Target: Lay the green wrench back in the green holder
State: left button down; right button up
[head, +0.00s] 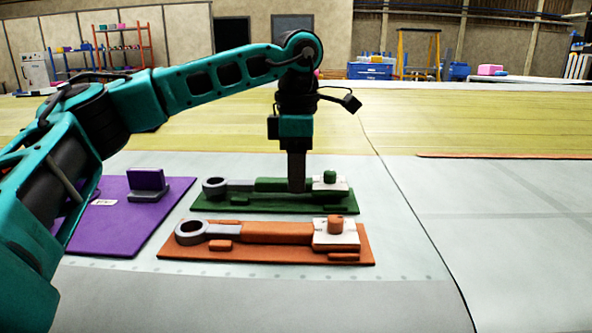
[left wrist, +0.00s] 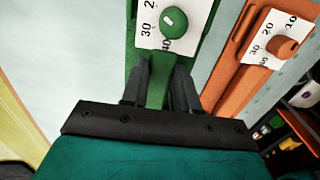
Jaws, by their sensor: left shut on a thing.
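The green wrench (head: 268,184) has a grey ring end at left and a green handle. It lies level along the green holder (head: 262,206) in the head view, seated in it or just above; I cannot tell which. My left gripper (head: 296,187) points straight down and is shut on the wrench's handle, near the knob end. In the left wrist view the fingers of the left gripper (left wrist: 163,88) straddle a green strip, and part of the handle is hidden. The holder's green knob (left wrist: 174,24) stands on a white numbered plate. My right gripper is out of view.
An orange holder (head: 365,250) with an orange wrench (head: 275,232) lies just in front. A purple board (head: 120,225) with an upright purple block (head: 147,182) is at left. The grey surface to the right is clear.

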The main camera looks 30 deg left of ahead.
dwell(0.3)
pick_arm(q)
jog(key=shift+f, duration=0.6)
jog(key=c, duration=1)
grip_release()
jog(key=shift+o, duration=1.1)
jog(key=shift+f, duration=0.1)
